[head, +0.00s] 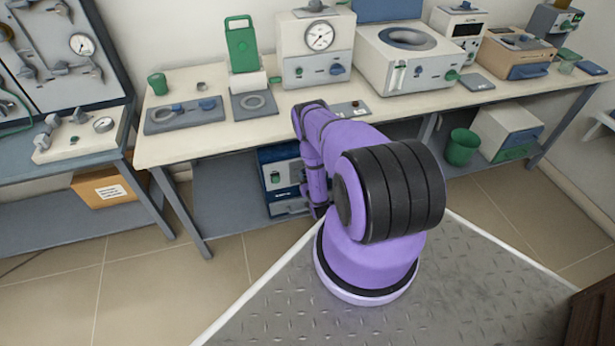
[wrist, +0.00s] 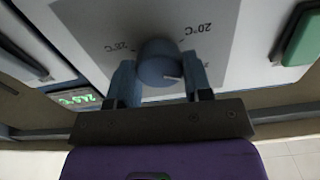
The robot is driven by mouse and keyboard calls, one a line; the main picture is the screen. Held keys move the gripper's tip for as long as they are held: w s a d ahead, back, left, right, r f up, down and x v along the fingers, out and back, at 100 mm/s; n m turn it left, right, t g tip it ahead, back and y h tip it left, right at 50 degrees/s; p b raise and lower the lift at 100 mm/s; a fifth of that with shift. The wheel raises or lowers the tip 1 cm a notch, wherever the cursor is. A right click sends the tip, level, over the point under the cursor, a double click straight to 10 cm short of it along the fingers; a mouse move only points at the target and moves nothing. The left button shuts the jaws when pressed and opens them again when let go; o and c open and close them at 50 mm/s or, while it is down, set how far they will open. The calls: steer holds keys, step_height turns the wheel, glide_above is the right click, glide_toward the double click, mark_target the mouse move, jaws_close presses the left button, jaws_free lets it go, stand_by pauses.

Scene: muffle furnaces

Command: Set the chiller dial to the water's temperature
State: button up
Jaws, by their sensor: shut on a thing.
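The chiller, a blue and white box (head: 280,165), stands on the shelf under the bench. My arm partly covers it in the head view. In the wrist view its pale panel (wrist: 95,18) carries a round blue-grey dial (wrist: 158,62). A "20°C" mark shows up and right of the dial, and another, hard-to-read mark lies to its left. A short pale line shows on the dial's lower right. My gripper (wrist: 160,88) is shut on the dial, one finger on each side. A green-lit display (wrist: 77,98) at left reads about 24.5 °C, though blurred.
A green part (wrist: 303,38) sits right of the panel in the wrist view. The bench top (head: 185,145) above the chiller holds several instruments. A green bin (head: 462,148) and a cardboard box (head: 107,188) stand to either side.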

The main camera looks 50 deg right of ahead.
steer(key=n, duration=1.1)
steer(key=shift+s+a+f+n, duration=0.1)
steer(key=shift+s+n, duration=0.05)
steer(key=shift+n, duration=0.15)
stand_by(0.4)
steer(key=o, duration=0.9)
steer(key=v, duration=1)
steer(key=shift+s+a, duration=0.25)
steer(key=shift+s, duration=0.1)
